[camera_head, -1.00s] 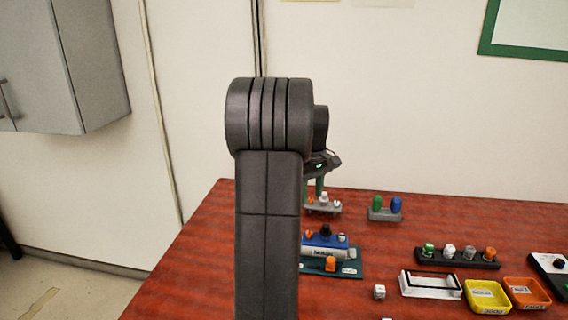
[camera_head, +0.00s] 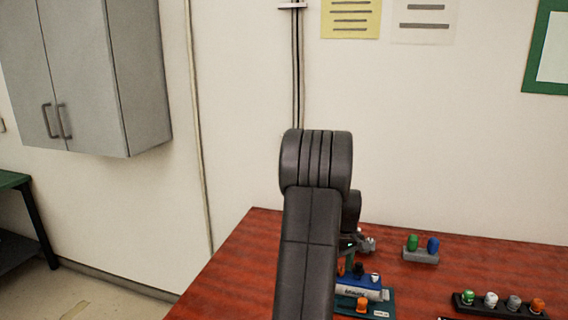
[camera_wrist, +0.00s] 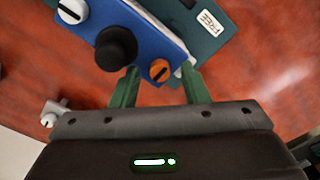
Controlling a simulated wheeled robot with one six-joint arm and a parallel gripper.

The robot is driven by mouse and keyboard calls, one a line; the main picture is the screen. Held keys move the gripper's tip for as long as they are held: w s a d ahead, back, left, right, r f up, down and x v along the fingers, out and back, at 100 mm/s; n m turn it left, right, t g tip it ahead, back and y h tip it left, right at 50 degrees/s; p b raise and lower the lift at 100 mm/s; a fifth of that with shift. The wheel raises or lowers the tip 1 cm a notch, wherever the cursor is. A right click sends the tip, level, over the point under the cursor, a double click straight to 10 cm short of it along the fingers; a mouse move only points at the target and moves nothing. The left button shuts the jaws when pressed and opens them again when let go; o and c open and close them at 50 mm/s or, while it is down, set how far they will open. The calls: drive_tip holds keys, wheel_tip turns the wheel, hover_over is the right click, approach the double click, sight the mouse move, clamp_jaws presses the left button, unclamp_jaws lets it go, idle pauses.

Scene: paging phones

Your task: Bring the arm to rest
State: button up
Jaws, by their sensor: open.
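My arm (camera_head: 310,240) rises in the middle of the head view and bends over at its top joint. My gripper (camera_wrist: 160,88) shows two green fingers in the wrist view, apart, with nothing held between them. Just beyond the fingertips is a blue block (camera_wrist: 142,38) with a black knob (camera_wrist: 116,48), an orange slotted knob (camera_wrist: 160,70) and a white slotted knob (camera_wrist: 72,10). In the head view the blue block (camera_head: 352,290) stands on the table below my gripper, which is largely hidden behind my arm.
The red-brown table (camera_head: 225,285) holds a grey stand (camera_head: 421,256) with green and blue pegs. A black rack (camera_head: 498,308) with several knobs is at the lower right. A teal plate (camera_wrist: 217,12) labelled FREE lies beside the blue block. A grey cabinet (camera_head: 85,75) hangs at the left.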

idle(0.3)
wheel_tip(320, 180, up, 14)
wheel_tip(320, 180, down, 14)
drive_tip(key=shift+r, duration=0.25)
drive_tip(key=shift+f, duration=0.3)
drive_tip(key=m, duration=0.4)
drive_tip(key=shift+m, duration=0.3)
drive_tip(key=shift+r, duration=0.1)
